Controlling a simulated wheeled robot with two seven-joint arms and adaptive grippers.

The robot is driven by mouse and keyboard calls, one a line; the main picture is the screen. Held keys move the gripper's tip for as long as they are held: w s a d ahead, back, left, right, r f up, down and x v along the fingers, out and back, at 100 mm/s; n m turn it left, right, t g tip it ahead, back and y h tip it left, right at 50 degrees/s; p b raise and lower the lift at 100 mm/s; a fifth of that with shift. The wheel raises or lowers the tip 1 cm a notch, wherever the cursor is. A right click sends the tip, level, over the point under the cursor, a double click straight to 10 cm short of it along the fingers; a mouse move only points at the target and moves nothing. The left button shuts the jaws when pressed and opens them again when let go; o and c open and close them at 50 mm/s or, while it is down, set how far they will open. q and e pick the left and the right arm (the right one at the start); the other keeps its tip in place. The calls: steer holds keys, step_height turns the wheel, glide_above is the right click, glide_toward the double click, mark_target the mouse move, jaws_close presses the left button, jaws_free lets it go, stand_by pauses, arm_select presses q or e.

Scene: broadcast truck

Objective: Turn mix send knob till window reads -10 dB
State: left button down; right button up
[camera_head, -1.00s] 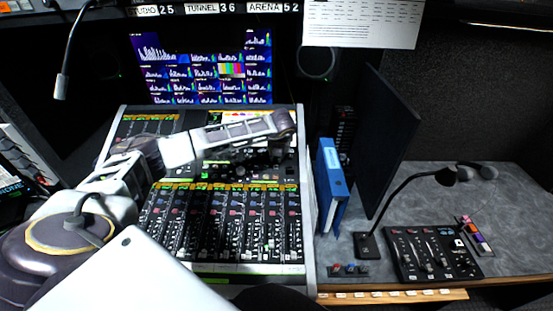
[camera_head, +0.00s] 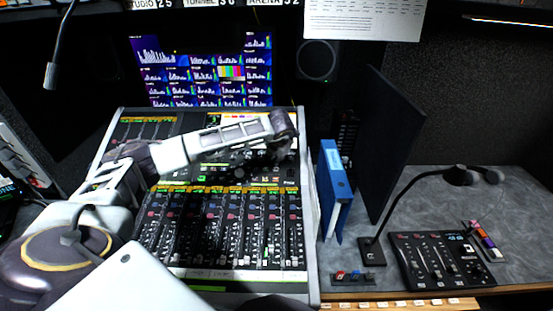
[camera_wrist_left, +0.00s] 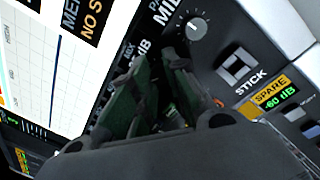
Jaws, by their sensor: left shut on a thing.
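The mixing console (camera_head: 310,220) stands in front of me in the head view. My left arm reaches across it from the left, and my left gripper (camera_head: 280,150) points down at its upper right part. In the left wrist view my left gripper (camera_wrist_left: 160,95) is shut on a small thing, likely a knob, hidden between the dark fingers. A label partly reading "MIX" is beside the fingers. Another grey knob (camera_wrist_left: 194,29) with a white mark stands clear above them. A small window (camera_wrist_left: 270,100) reads "SPARE" and "-60 dB". My right gripper is not in view.
Channel faders fill the console's lower half. A monitor wall (camera_head: 205,70) is behind it. Right of the console are a blue binder (camera_head: 335,190), a gooseneck lamp (camera_head: 405,190) and a small control box (camera_head: 440,260) on a grey desk (camera_head: 520,235).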

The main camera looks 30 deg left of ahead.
arm_select(q)
steer(key=shift+r, duration=0.1)
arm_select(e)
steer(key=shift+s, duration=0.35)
arm_select(q)
steer(key=c, duration=1.4)
jaws_free()
steer(key=shift+o, duration=0.2)
steer(key=v, duration=0.7)
steer(key=shift+r, duration=0.4)
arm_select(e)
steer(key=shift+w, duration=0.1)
arm_select(q)
steer(key=shift+d, duration=0.15)
